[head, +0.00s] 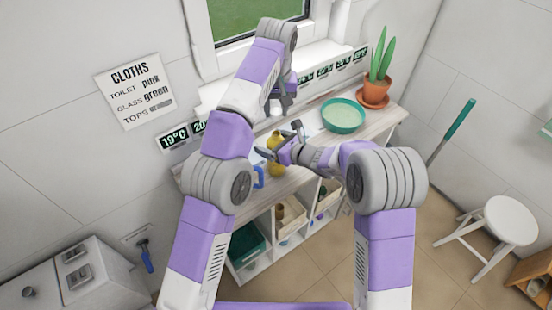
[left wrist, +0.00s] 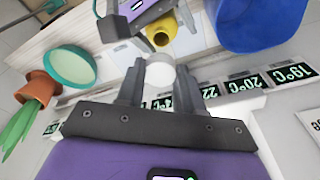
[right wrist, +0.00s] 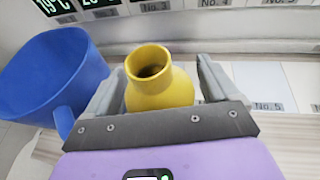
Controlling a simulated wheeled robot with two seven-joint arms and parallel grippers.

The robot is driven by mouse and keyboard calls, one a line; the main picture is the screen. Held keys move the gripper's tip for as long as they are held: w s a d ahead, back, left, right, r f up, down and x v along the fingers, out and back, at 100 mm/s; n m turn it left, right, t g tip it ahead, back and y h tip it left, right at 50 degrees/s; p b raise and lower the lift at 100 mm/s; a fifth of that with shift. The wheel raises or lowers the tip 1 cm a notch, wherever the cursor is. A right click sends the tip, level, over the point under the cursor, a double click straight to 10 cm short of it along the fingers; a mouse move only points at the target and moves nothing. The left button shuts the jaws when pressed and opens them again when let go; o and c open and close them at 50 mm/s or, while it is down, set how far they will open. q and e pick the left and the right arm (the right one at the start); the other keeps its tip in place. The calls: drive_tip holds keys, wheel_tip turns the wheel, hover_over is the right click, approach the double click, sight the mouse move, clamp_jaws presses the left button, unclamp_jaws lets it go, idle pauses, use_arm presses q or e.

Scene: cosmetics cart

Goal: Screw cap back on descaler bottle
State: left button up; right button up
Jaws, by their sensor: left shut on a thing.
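A yellow bottle (head: 275,142) stands uncapped on the shelf top; its open round mouth shows in the right wrist view (right wrist: 152,82). It also appears in the left wrist view (left wrist: 162,36). My left gripper (head: 279,100) is shut on a white round cap (left wrist: 160,72) and holds it above and apart from the bottle, toward the window. The cap also shows in the head view (head: 276,108). My right gripper (head: 281,141) is open, its fingers spread on either side of the bottle. The bottle's lower part is partly hidden.
A blue jug (right wrist: 55,80) stands close to the left of the bottle. A teal bowl (head: 343,115) and a potted plant (head: 376,90) are to the right on the shelf top. Numbered displays line the wall behind. Bins sit in the shelves below.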

drive_tip(key=c, duration=1.3)
use_arm(q)
hover_over(276, 134)
drive_tip(key=shift+s+f, duration=0.15)
drive_tip(key=shift+f, duration=2.3)
use_arm(e)
drive_tip(key=shift+c, duration=0.2)
use_arm(q)
drive_tip(key=shift+f, duration=0.15)
drive_tip(key=shift+f, duration=0.75)
drive_tip(key=shift+f, duration=0.25)
drive_tip(key=shift+f, duration=0.1)
